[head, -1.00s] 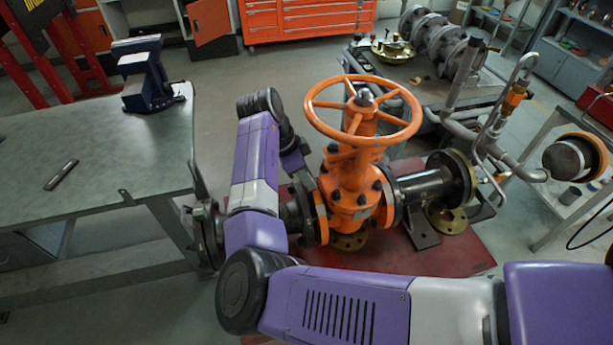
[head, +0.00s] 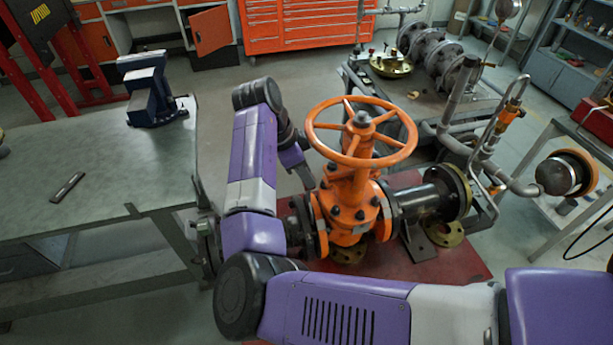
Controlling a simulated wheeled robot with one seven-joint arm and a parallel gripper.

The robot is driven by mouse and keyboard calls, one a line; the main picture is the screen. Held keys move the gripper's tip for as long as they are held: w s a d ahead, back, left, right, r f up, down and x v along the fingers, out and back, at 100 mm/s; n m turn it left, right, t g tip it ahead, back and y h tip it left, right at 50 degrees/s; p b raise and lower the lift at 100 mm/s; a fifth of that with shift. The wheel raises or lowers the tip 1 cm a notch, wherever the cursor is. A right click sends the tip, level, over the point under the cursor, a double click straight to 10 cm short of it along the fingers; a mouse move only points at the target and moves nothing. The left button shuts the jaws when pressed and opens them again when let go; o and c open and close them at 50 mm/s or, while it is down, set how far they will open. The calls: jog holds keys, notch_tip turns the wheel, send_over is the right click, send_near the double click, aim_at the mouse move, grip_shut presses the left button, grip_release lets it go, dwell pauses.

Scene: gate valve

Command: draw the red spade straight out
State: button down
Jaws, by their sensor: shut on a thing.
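The orange gate valve (head: 352,195) stands upright in the middle, with its round orange handwheel (head: 362,128) on top. Flanged joints lie on both sides of its body: a dark pipe (head: 418,200) on the right, and on the left a flange (head: 308,228) partly behind my arm. My arm reaches across the front and bends over to the far left side of the valve. My gripper (head: 306,178) points down there, close beside the left flange. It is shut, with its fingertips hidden. I cannot make out the red spade; the grip area is hidden behind the valve.
A grey workbench (head: 100,180) with a blue vise (head: 150,95) and a small dark bar (head: 68,187) stands at left. Bent grey pipework (head: 500,170) crowds the right. A red base plate (head: 440,265) lies under the valve. Bare floor shows behind the valve at left.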

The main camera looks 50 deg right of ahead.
jog(key=r, duration=0.4)
jog(key=shift+w+d+r, duration=0.1)
jog(key=shift+d+r, duration=0.05)
jog(key=shift+d, duration=0.1)
jog(key=shift+s+d+r, duration=0.1)
jog(key=shift+s+r, duration=0.15)
jog(key=shift+r, duration=0.2)
jog(key=shift+w+r, duration=0.1)
jog(key=shift+r, duration=1.05)
jog(key=shift+a, duration=0.25)
